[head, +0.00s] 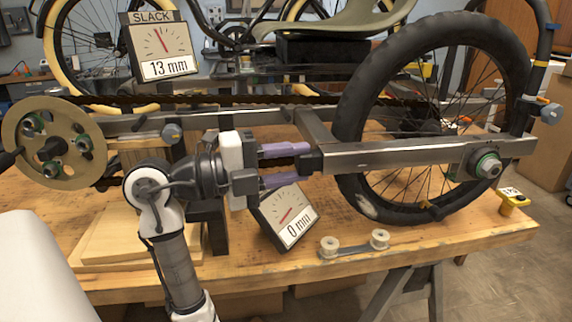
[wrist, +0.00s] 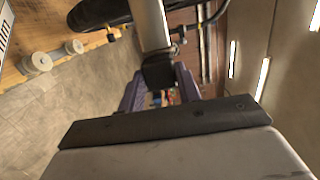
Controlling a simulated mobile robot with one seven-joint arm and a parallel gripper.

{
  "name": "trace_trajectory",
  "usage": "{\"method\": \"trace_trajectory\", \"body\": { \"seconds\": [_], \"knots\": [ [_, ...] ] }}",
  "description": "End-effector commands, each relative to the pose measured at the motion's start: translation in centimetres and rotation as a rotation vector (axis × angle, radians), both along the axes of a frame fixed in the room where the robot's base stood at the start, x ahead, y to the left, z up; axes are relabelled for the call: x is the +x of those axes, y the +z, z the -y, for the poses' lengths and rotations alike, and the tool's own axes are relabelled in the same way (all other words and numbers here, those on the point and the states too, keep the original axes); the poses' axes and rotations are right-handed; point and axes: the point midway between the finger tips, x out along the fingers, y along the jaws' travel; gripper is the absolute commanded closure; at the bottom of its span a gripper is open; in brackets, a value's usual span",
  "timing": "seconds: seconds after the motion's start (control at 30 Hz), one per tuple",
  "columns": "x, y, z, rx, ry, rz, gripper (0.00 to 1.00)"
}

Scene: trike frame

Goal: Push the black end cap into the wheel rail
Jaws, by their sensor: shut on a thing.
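The wheel rail (head: 420,154) is a grey metal bar beside the spoked wheel. The black end cap (head: 310,160) is at the rail's left end, in line with it; I cannot tell how deep it sits. My gripper (head: 304,165) comes from the left, its two purple fingers shut on the cap. The wrist view shows the cap (wrist: 158,71) between the purple fingertips (wrist: 160,84), with the grey rail (wrist: 151,25) running away beyond it. A dial reading 0 mm (head: 288,213) stands just below the fingers. Part of the cap is hidden by the fingers.
A SLACK dial (head: 159,50) reads 13 mm. The wheel (head: 372,190) is behind the rail, and a round disc (head: 54,143) is at left. A link with two pale rollers (head: 354,245) lies at the wooden bench's (head: 420,236) front edge. A yellow tag block (head: 512,200) stands at right.

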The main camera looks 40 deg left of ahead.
Motion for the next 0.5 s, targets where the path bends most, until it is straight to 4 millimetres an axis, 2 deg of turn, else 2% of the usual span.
{"method": "trace_trajectory", "body": {
  "seconds": [0.5],
  "knots": [
    [0.99, -0.04, 0.88, 0.001, -0.001, 0.001, 0.88]
  ]
}}
